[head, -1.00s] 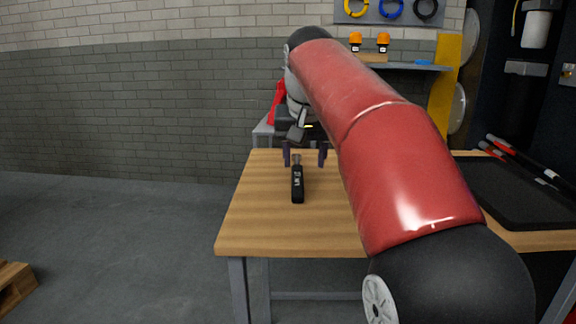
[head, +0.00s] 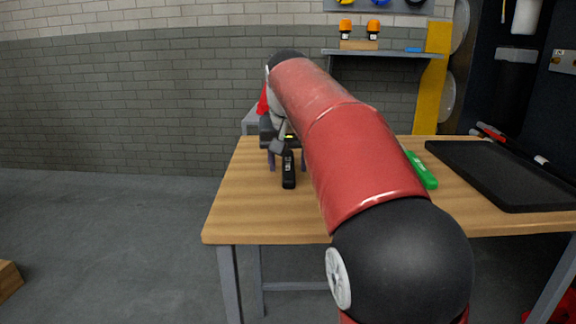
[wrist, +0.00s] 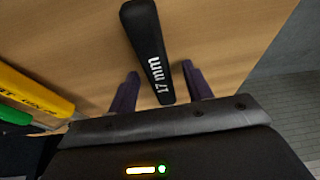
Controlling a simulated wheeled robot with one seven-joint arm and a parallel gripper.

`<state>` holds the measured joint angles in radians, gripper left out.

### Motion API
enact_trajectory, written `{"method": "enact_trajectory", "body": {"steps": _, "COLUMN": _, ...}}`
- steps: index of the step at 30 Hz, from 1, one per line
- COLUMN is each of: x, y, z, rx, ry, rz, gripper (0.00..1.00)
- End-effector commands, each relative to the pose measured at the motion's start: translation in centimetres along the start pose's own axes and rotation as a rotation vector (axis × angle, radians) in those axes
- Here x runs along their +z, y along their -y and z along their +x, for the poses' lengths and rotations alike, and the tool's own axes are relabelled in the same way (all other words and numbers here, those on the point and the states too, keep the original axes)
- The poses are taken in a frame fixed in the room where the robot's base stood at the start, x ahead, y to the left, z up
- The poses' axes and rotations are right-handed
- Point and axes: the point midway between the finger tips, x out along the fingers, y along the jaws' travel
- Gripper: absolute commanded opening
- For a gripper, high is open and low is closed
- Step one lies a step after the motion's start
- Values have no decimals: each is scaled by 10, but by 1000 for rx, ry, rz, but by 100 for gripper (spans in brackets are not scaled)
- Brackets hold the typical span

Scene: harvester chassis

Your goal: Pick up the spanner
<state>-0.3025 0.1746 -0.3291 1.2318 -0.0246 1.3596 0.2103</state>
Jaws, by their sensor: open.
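The spanner (head: 289,172) lies on the wooden table, its dark handle toward the near edge; its far end is hidden behind my gripper. In the wrist view its black handle (wrist: 148,45) carries the marking "17 mm", and its lower end lies between my two fingers. My gripper (head: 287,166) is open, with one finger on each side of the spanner. In the wrist view my gripper (wrist: 160,88) shows a gap between each finger and the handle. I cannot tell how high the fingertips are above the table.
The wooden table (head: 235,217) has a green tool (head: 422,170) and a black tray or mat (head: 505,172) on its right. A yellow tool (wrist: 35,92) and a green one (wrist: 12,116) lie at the left in the wrist view. A shelf with orange lamps stands behind.

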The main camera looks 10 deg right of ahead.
Motion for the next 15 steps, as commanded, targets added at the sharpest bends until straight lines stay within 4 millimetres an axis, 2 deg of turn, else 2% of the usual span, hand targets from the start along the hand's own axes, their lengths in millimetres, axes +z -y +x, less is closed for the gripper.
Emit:
{"method": "enact_trajectory", "body": {"steps": 11, "x": 1, "y": 0, "z": 2, "rx": 0, "ry": 0, "rz": 0, "gripper": 50}}
{"method": "enact_trajectory", "body": {"steps": 15, "x": 1, "y": 0, "z": 2, "rx": 0, "ry": 0, "rz": 0, "gripper": 33}}
